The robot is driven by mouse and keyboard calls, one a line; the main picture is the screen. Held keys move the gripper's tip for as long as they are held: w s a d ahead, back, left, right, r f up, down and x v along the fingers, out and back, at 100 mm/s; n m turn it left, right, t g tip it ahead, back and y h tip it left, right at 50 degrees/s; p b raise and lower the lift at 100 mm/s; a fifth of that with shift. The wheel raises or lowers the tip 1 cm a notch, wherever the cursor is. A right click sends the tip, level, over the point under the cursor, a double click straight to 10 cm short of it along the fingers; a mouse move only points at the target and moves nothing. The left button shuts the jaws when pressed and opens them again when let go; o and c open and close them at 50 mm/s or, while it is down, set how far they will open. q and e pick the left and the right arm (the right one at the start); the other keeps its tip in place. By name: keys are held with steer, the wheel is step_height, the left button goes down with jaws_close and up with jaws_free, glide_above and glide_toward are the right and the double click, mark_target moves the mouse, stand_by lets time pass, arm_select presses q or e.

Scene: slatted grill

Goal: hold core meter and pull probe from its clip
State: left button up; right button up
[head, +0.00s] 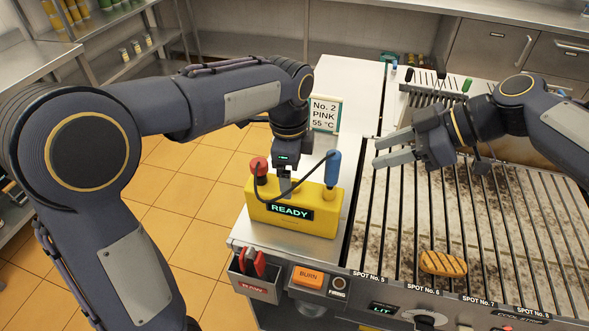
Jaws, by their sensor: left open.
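The core meter (288,211) is a yellow box with a lit "READY" display, standing upright on the steel ledge left of the grill. A red knob (259,168) rises at its left end. The probe (332,168), with a blue handle, stands upright at its right end, and a dark cable loops across to it. The clip itself is hard to make out. My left gripper (283,187) points down over the middle of the meter, open; its fingertips are partly hidden by the cable and meter. My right gripper (376,153) is open and empty over the grill, right of the probe, fingers pointing left.
A sign reading "No. 2 PINK 55 °C" (325,114) stands behind the meter. The slatted grill (400,215) fills the right, with one grilled piece (443,263) near its front. A red-handled item (252,262) sits in a front holder beside the BURN button (308,277).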

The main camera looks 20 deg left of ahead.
mark_target(294, 194)
arm_select(q)
steer(key=shift+s+d+f+m, duration=0.1)
steer(key=shift+d+f+m, duration=0.05)
steer(key=shift+d+m, duration=0.2)
steer(key=shift+f, duration=0.25)
step_height(294, 194, down, 7)
steer(key=shift+f, duration=0.15)
steer(key=shift+c, duration=0.4)
steer(key=c, duration=1.4)
steer(key=o, duration=0.7)
steer(key=c, duration=0.4)
